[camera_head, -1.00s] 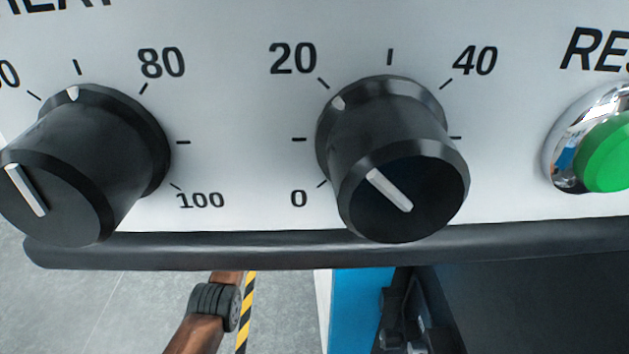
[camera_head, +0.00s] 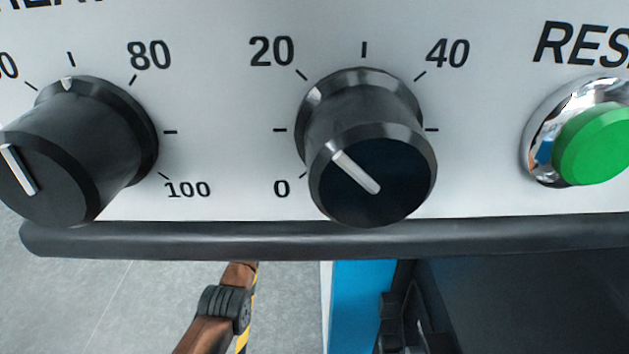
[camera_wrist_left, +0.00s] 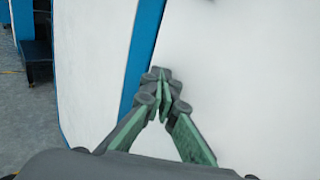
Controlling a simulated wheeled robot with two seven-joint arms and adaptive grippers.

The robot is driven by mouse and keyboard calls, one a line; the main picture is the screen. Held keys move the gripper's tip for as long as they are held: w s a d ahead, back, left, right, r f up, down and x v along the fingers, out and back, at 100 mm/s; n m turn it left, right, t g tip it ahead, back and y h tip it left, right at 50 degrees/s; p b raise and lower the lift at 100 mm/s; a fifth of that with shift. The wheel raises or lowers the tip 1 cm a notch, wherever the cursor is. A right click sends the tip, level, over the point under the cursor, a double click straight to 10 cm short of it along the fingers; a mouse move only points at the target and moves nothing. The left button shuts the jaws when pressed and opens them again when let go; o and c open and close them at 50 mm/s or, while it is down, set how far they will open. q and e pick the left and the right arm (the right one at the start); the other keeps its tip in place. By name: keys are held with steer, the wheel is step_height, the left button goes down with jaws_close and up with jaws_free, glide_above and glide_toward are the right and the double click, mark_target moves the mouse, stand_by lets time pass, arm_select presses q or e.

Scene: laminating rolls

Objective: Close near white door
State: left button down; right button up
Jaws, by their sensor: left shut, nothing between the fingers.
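My left gripper (camera_wrist_left: 161,82) shows in the left wrist view with its green-padded fingers closed together and nothing between them. Its tips lie in front of a large white panel (camera_wrist_left: 240,70), which fills the right of that view and looks like a door face. I cannot tell whether the tips touch it. A blue edge strip (camera_wrist_left: 143,40) runs along that panel's left side, with another white panel (camera_wrist_left: 92,60) beyond it. I cannot tell from this view how far the door stands open. My right gripper is in neither view.
The head view is mostly filled by a control panel (camera_head: 220,110) with two black knobs, the nearer one (camera_head: 370,180) at the middle, and a green button (camera_head: 592,145). Below it are a blue post (camera_head: 360,300) and a dark machine part (camera_head: 520,300). Grey floor (camera_head: 80,300) shows at lower left.

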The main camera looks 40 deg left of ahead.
arm_select(q)
steer(key=s+a, duration=0.9)
steer(key=a, duration=0.1)
steer(key=shift+s+a, duration=0.25)
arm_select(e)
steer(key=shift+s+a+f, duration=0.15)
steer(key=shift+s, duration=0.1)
arm_select(q)
steer(key=shift+f, duration=0.1)
